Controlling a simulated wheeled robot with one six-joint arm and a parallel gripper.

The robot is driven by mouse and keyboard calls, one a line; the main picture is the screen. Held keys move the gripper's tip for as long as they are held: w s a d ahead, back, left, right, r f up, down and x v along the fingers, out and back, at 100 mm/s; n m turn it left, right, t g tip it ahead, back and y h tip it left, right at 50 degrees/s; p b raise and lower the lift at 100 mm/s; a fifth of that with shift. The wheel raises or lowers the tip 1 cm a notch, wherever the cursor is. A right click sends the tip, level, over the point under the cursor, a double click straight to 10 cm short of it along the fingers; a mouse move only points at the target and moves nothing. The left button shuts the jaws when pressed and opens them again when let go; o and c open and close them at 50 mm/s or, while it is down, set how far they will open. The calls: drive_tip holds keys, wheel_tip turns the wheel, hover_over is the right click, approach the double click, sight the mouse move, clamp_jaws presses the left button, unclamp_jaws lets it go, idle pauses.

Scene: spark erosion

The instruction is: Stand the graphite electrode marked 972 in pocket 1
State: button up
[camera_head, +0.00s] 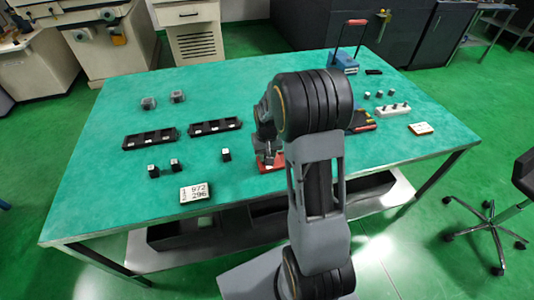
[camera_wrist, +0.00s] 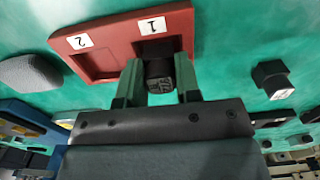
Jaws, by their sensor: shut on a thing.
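My gripper (camera_wrist: 160,78) is shut on a dark block-shaped electrode (camera_wrist: 159,70). The electrode's end face carries faint marks that I cannot read for certain. In the wrist view it is at the mouth of pocket 1 (camera_wrist: 153,45) of a red two-pocket tray (camera_wrist: 112,24). I cannot tell whether it rests on the pocket floor. Pocket 2 (camera_wrist: 92,62) looks empty. In the head view the red tray (camera_head: 268,164) is partly hidden behind my arm. A white card (camera_head: 196,192) reading 972 and 296 lies near the table's front edge.
Labelled dark blocks (camera_head: 226,154) stand left of the red tray; one shows in the wrist view (camera_wrist: 272,78). Two black trays (camera_head: 150,139) lie behind them. A grey rounded object (camera_wrist: 32,72) lies beside pocket 2. A white block with pegs (camera_head: 392,110) stands at right.

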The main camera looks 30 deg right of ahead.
drive_tip(key=shift+f, duration=0.25)
idle(0.6)
drive_tip(key=o, duration=1)
drive_tip(key=shift+r, duration=0.1)
wheel_tip(320, 180, up, 14)
drive_tip(key=s+a+r+n+t+p, duration=0.1)
drive_tip(key=s+a+r+p, duration=0.1)
drive_tip(key=s+a, duration=0.3)
drive_tip(key=s+a+r+n+t+p, duration=0.1)
drive_tip(key=s+a+r+t+p, duration=0.1)
drive_tip(key=s, duration=0.9)
drive_tip(key=shift+a+r+n+t, duration=0.3)
drive_tip(key=shift+a+r, duration=0.55)
drive_tip(key=shift+a, duration=0.5)
